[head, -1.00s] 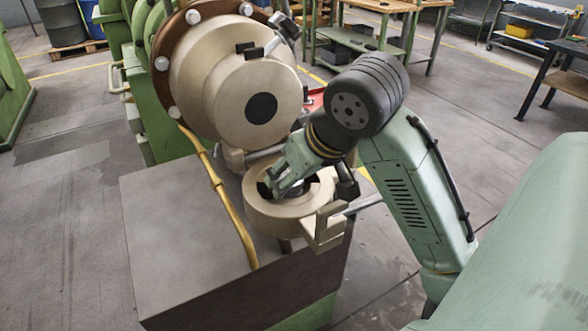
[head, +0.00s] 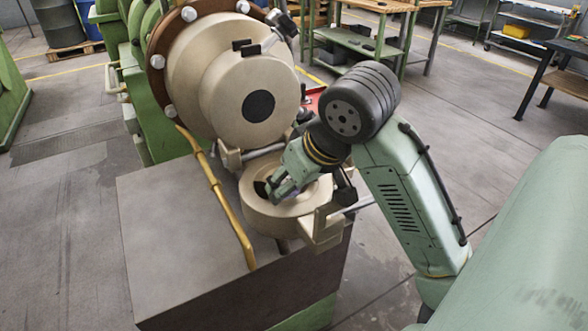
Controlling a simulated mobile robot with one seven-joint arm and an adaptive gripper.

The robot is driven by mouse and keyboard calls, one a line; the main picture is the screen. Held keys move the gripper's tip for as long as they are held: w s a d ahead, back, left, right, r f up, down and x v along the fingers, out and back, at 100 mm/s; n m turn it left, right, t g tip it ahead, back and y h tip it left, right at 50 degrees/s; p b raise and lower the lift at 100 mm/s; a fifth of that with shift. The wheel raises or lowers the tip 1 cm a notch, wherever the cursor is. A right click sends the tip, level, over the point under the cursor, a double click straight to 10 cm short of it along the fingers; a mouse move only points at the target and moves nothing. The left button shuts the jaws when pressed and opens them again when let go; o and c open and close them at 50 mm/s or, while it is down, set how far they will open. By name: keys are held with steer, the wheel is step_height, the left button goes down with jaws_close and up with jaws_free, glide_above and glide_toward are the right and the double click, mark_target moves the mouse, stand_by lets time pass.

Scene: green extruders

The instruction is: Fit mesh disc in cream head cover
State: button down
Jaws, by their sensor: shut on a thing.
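The cream head cover (head: 262,216) is a thick ring, swung open on its hinge in front of the cream extruder head, with its hollow facing up. My gripper (head: 275,191) reaches down into this hollow, with its fingers close together. The mesh disc shows at most as a dark patch (head: 261,188) beside the fingers. Most of it is hidden by the gripper and the cover's rim. I cannot tell whether it lies flat or touches the seat.
The cream extruder head (head: 250,95) with its dark round opening stands just behind the cover. A clamp bracket (head: 327,228) sticks out at the cover's front right. A yellow pipe (head: 215,185) runs along the dark box-shaped base (head: 175,235) below.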

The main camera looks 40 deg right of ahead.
steer(key=shift+w+f, duration=0.1)
steer(key=shift+f, duration=0.1)
steer(key=c, duration=1.2)
jaws_free()
steer(key=o, duration=0.3)
steer(key=shift+w+d+f, duration=0.1)
steer(key=shift+w, duration=0.05)
steer(key=o, duration=0.5)
steer(key=shift+o, duration=0.2)
steer(key=shift+r, duration=0.25)
step_height(320, 180, up, 5)
steer(key=p, duration=0.5)
steer(key=shift+r, duration=0.15)
steer(key=shift+r+p, duration=0.55)
steer(key=shift+r, duration=0.75)
